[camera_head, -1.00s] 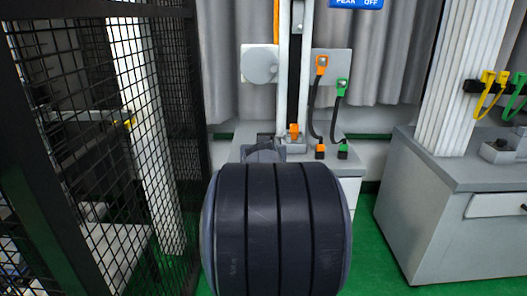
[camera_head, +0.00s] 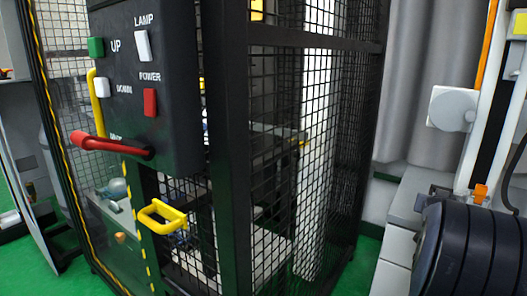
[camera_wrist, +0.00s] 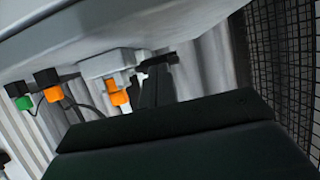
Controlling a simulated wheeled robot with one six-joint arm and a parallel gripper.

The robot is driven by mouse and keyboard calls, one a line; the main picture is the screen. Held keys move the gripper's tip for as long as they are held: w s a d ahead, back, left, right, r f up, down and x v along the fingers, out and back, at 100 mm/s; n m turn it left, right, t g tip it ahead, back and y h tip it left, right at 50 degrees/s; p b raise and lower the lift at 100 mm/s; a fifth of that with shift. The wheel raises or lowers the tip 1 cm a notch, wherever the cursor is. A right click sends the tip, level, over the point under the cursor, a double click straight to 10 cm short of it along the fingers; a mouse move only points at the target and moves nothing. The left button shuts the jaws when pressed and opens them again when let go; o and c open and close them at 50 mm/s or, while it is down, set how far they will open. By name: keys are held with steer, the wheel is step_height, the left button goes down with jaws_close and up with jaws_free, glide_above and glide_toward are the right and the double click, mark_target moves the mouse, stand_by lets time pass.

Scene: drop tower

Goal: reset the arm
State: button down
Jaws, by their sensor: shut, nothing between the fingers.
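My arm shows at the right edge of the head view as a thick, dark, ribbed link (camera_head: 468,250), folded low in front of the white column unit. My gripper is hidden behind it there. In the wrist view my gripper (camera_wrist: 157,68) shows as narrow dark fingers beyond its broad dark body. The fingers are shut with nothing between them. They point toward the underside of a pale surface, close to a white bracket with an orange part (camera_wrist: 118,97); I cannot tell whether they touch it.
A black mesh cage (camera_head: 290,130) stands left of the arm. Its panel (camera_head: 150,90) has green, white and red buttons and a red lever (camera_head: 110,146). A yellow handle (camera_head: 162,215) is below. Orange (camera_wrist: 48,85) and green (camera_wrist: 24,102) plugs hang near the gripper.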

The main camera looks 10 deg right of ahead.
steer(key=shift+x, duration=0.8)
steer(key=shift+a, duration=0.1)
